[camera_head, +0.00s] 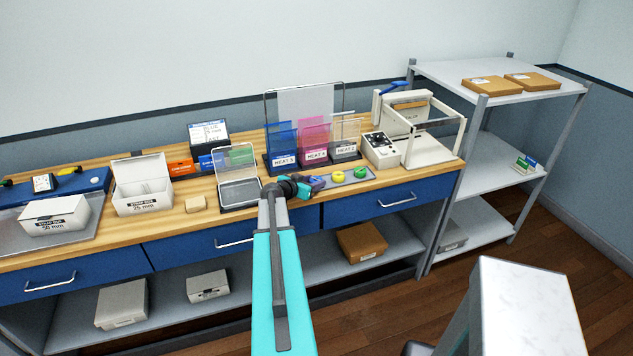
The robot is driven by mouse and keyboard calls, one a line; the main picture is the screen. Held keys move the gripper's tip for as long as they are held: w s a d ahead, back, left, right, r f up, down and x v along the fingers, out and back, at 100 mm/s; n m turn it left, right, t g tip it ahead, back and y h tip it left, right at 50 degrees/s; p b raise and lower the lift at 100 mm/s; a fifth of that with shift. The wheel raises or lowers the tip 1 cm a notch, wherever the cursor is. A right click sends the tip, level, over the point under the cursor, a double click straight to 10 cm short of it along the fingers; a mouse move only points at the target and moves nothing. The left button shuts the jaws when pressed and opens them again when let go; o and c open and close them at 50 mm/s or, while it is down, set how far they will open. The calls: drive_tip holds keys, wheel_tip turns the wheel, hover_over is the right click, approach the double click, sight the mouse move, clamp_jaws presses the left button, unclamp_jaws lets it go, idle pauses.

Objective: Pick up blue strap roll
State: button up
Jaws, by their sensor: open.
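My arm reaches over the bench, and my gripper (308,186) is low over the workbench top, at the left end of a grey mat (350,180). The gripper is open. A small blue-purple shape (317,182) shows right at its tip. I cannot tell whether this is the blue strap roll or part of the gripper, nor whether they touch. No other blue roll shows clearly.
A clear-lidded tray (240,194) stands left of the gripper. Blue, pink and tan HEAT holders (314,143) stand behind it, and a white machine (381,150) to the right.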

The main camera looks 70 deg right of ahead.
drive_tip(key=c, duration=0.7)
drive_tip(key=shift+r, duration=0.15)
drive_tip(key=shift+r+b, duration=0.95)
drive_tip(key=shift+r, duration=0.1)
drive_tip(key=w+a+r+b, duration=0.1)
drive_tip(key=w+a+b, duration=0.1)
drive_tip(key=a, duration=0.5)
drive_tip(key=w+a+r+b, duration=0.1)
drive_tip(key=w+a+b, duration=0.2)
drive_tip(key=a+b, duration=0.2)
drive_tip(key=shift+a+r, duration=0.35)
drive_tip(key=shift+a, duration=1.25)
drive_tip(key=shift+w, duration=0.1)
